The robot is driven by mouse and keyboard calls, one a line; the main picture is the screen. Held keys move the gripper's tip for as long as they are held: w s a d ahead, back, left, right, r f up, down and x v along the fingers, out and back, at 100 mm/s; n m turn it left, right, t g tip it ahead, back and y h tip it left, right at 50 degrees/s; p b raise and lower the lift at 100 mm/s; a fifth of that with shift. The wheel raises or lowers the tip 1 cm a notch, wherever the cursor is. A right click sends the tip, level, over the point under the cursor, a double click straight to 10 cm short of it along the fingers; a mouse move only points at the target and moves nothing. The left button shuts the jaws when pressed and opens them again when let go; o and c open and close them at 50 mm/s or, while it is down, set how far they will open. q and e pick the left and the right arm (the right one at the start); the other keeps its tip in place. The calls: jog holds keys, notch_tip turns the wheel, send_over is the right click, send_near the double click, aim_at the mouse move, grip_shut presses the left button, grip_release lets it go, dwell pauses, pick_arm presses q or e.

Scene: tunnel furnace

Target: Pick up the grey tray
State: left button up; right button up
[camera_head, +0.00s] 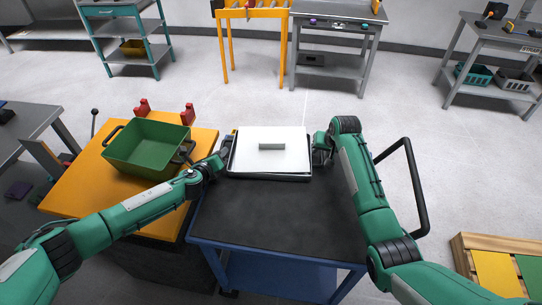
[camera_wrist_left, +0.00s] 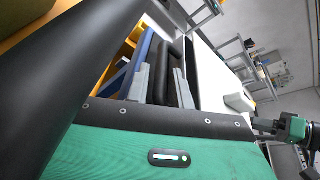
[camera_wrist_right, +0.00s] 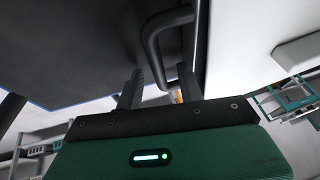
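The grey tray (camera_head: 233,173) lies on the dark-topped blue cart, its dark rim showing around a white slab with a small grey block on top. It has a black side handle, seen in the right wrist view (camera_wrist_right: 153,48). My left gripper (camera_head: 227,152) is at the tray's left side; in the left wrist view its two fingers (camera_wrist_left: 160,88) are apart with a dark bar between them. My right gripper (camera_head: 319,150) is at the right side; in the right wrist view its fingers (camera_wrist_right: 158,88) are apart, with the handle between them. Finger contact is unclear.
A green bin (camera_head: 147,148) stands on an orange table to the left. The blue cart's black top (camera_head: 280,215) is bare in front of the tray. A black push bar (camera_head: 415,190) rises at the right. Shelves and workbenches stand at the back across open floor.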

pick_arm(q)
grip_shut()
pick_arm(e)
jog(key=c, duration=0.7)
grip_shut()
pick_arm(q)
jog(key=shift+f, duration=0.1)
dwell(0.3)
pick_arm(e)
jog(key=shift+r, duration=0.1)
